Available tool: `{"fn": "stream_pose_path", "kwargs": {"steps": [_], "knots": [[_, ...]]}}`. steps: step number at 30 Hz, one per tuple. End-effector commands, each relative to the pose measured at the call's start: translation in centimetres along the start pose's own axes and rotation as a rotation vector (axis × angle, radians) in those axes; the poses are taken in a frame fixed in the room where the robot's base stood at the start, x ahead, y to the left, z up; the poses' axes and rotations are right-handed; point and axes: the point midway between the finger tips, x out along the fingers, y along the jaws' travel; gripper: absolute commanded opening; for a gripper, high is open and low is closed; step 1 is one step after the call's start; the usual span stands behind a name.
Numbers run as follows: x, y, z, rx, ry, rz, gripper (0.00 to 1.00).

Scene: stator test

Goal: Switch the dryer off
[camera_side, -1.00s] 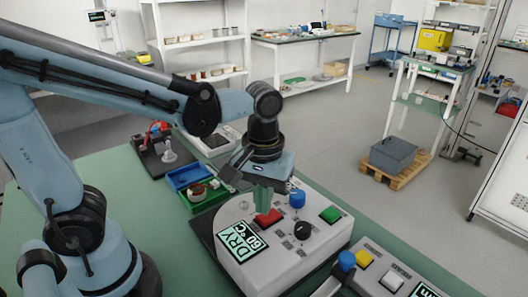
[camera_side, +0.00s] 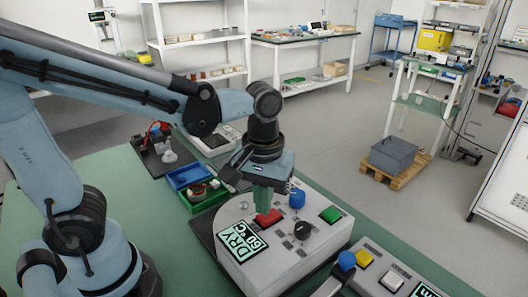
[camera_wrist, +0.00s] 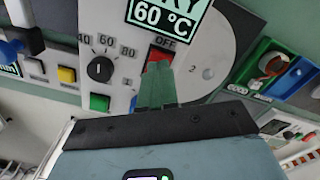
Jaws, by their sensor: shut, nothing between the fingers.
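The dryer is a light grey control box (camera_side: 275,265) on the green bench. Its red button (camera_side: 268,217), labelled OFF, also shows in the wrist view (camera_wrist: 158,54). Its display (camera_side: 243,242) reads DRY 60 °C and is lit. My gripper (camera_side: 262,209) is shut and empty, pointing down with its green fingertips at the red button. In the wrist view the fingertips (camera_wrist: 158,68) overlap the button's lower edge. I cannot tell whether they touch or press it. The green button (camera_side: 331,214) is to the right.
A second control box (camera_side: 385,275) with yellow and white buttons is at the front right. Blue (camera_side: 187,176) and green (camera_side: 206,197) trays lie behind the dryer.

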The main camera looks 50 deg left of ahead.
Motion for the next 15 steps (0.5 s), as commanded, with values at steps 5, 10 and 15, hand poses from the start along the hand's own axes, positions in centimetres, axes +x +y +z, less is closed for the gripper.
{"fn": "stream_pose_path", "kwargs": {"steps": [5,10,15], "knots": [[0.09,0.00,0.00,0.000,0.000,0.000,0.00],[0.32,0.02,-0.02,0.000,0.000,0.000,0.00],[0.55,0.03,-0.03,0.000,0.000,0.000,0.00]]}}
